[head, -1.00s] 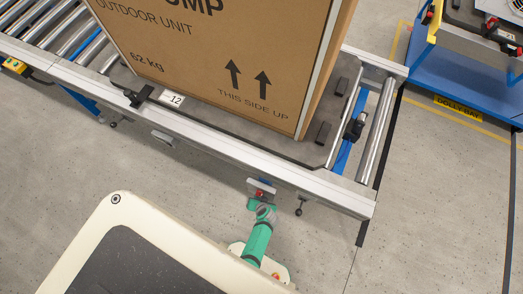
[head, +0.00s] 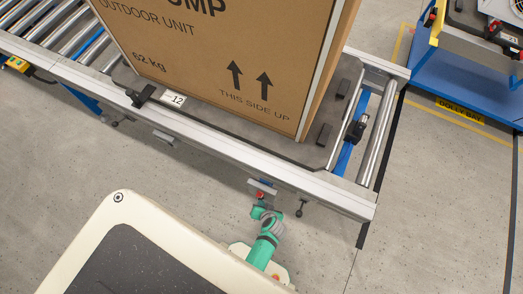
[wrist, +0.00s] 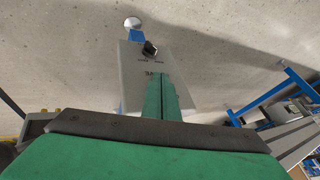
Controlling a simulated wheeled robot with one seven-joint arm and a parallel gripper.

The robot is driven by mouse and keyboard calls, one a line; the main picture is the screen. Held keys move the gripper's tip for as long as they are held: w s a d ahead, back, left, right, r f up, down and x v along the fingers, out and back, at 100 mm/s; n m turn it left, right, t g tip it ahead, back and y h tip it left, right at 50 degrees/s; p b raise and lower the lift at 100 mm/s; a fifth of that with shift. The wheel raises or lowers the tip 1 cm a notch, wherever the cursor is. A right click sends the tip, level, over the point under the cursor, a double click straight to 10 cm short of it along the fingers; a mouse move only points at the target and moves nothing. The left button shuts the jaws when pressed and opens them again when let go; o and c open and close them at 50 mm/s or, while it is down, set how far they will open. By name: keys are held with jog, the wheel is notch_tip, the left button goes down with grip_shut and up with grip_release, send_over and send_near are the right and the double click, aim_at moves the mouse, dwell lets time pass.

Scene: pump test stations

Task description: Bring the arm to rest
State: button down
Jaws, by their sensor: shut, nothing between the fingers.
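My green gripper (head: 262,211) is in front of the conveyor's near side in the head view, low beside a small control panel (head: 262,186). In the wrist view the green fingers (wrist: 163,95) are together and empty. They overlap the lower part of the grey panel (wrist: 135,75), which carries a black knob (wrist: 149,49) and partly hidden lettering. I cannot tell the exact gap between fingertips and panel. My arm is bent low beside my cream and dark base.
A large carton (head: 215,65) stands on a dark pallet on the roller conveyor (head: 290,183). A blue dolly (head: 455,85) stands at upper right. The floor at right is clear.

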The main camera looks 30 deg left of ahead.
jog(key=shift+s+r, duration=0.25)
jog(key=shift+r, duration=0.4)
jog(key=shift+d, duration=0.1)
jog(key=s+d+r+m+t+h, duration=0.1)
jog(key=s+d+r+t+h, duration=0.2)
jog(key=r, duration=0.6)
jog(key=s+d+r+m+t+h, duration=0.1)
jog(key=s+d+r+t, duration=0.2)
jog(key=d+r, duration=0.45)
notch_tip(320, 180, up, 26)
jog(key=s+d+t, duration=0.1)
jog(key=t, duration=0.4)
jog(key=shift+s+d+m+h, duration=0.25)
jog(key=shift+s+m+h, duration=0.05)
jog(key=shift+s, duration=0.1)
jog(key=shift+r, duration=0.1)
